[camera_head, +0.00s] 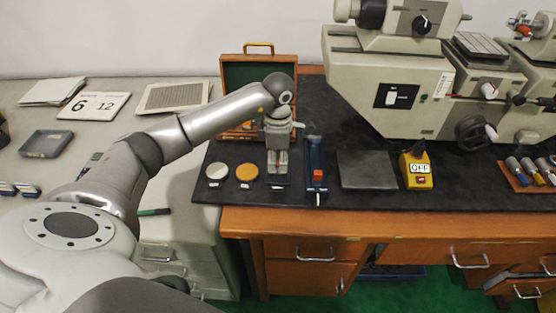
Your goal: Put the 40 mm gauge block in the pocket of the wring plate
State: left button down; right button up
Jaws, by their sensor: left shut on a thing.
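My left gripper (277,168) points down at the front part of the black bench top, between an orange disc and a blue tool. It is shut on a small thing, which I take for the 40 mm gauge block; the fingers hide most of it. I cannot tell whether it touches what is below. I cannot make out the wring plate's pocket for sure; a dark patch shows under the fingertips. An open wooden case (258,75) with a green-lined lid stands behind, its inside partly covered by my arm. My right gripper is not in view.
A white disc (217,171) and the orange disc (246,173) lie left of the gripper. The blue tool (315,165) with a red block stands close right. Further right are a grey plate (367,170), a yellow OFF block (418,171) and a large machine (390,85).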

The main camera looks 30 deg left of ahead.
pick_arm(q)
jog(key=shift+f, duration=0.3)
jog(key=c, duration=1.2)
grip_release()
jog(key=shift+r, duration=0.15)
jog(key=shift+r+p, duration=2.5)
jog(key=shift+r, duration=1.7)
